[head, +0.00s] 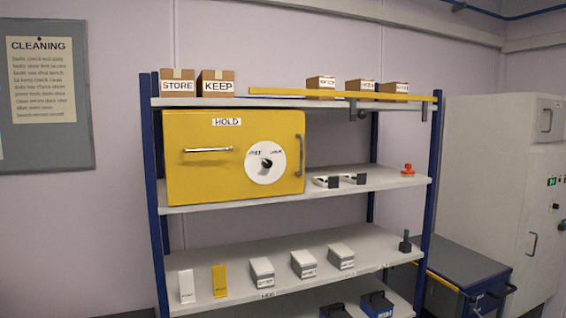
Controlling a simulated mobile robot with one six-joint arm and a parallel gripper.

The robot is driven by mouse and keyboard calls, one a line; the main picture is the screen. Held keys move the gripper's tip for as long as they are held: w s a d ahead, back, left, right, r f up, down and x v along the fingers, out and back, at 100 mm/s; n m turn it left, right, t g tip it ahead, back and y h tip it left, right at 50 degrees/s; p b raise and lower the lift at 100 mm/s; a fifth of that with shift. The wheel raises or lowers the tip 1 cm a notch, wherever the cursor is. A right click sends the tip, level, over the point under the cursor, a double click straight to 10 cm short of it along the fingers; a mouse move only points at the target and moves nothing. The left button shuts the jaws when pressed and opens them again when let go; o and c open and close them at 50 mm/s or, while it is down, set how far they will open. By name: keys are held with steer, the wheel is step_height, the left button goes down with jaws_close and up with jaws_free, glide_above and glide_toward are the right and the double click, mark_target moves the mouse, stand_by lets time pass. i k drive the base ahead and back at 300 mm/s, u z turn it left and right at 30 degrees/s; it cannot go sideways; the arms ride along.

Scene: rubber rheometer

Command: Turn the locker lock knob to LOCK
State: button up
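A yellow locker (235,183) labelled HOLD stands on the shelf unit's second level, and its door looks shut. Its lock knob (266,163) is a small black knob at the centre of a white round dial (256,175) on the right part of the front. Two words are printed at the dial's upper left and upper right. They are too small to read surely, and which one the knob points to cannot be told. A horizontal metal bar (208,150) is on the front's left part, and a vertical handle (300,155) is at its right edge. My gripper is not in view.
The shelf unit has blue posts (433,160). Small boxes, including STORE (177,83) and KEEP (216,84), stand on top. A yellow rail (340,94) runs along the top shelf's front edge, with a dark bracket below. A grey cabinet (500,190) and blue cart (460,265) stand right.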

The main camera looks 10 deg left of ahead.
mark_target(267, 164)
steer(key=i, duration=0.95)
steer(key=z, duration=0.05)
